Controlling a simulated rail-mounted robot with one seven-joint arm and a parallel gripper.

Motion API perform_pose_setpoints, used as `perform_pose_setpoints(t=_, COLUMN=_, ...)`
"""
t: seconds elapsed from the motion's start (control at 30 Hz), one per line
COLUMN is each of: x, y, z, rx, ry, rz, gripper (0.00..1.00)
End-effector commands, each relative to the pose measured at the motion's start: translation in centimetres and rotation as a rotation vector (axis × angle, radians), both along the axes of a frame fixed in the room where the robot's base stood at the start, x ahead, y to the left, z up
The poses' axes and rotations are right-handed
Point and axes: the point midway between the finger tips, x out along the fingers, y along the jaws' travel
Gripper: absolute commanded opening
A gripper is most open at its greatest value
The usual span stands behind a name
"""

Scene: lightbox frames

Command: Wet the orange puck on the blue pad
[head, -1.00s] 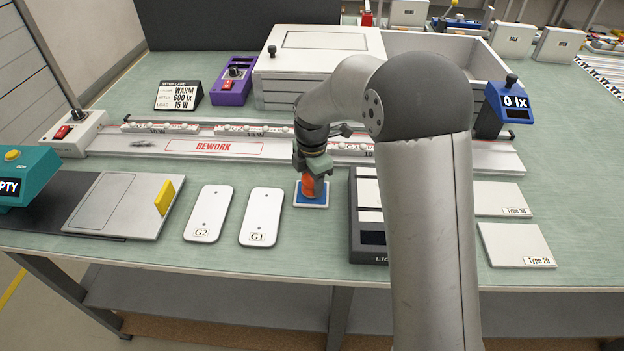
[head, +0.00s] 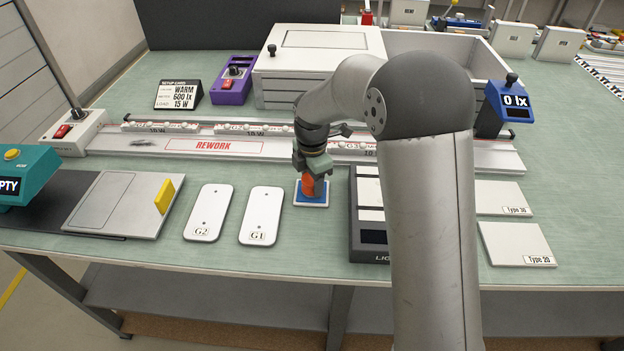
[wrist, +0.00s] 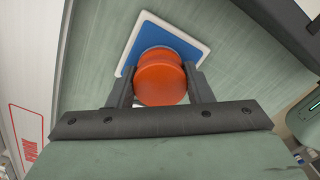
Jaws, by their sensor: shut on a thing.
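The orange puck (head: 308,186) is upright over the blue pad (head: 311,199), which has a white rim and lies on the bench. My gripper (head: 310,181) points down and is shut on the puck. In the wrist view the puck (wrist: 160,78) sits between the two fingers of my gripper (wrist: 160,88), with the blue pad (wrist: 168,36) beneath it. The puck's underside is hidden, and I cannot tell for sure whether it touches the pad.
White plates G2 (head: 207,212) and G1 (head: 262,215) lie left of the pad. A dark-framed light box (head: 366,219) stands close on its right. The long REWORK tray (head: 215,146) runs behind. Green bench top is free in front of the pad.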

Motion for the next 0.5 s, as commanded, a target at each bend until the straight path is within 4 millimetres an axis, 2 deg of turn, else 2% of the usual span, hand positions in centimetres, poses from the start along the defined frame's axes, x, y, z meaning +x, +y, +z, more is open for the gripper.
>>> perform_pose_setpoints(t=0.27, x=-0.1, y=0.0, z=0.1, rx=-0.001, ry=0.003, rz=0.000, gripper=0.28)
perform_pose_setpoints(t=0.5, x=0.0, y=-0.1, z=2.0, rx=0.000, ry=0.000, rz=-0.001, gripper=0.28)
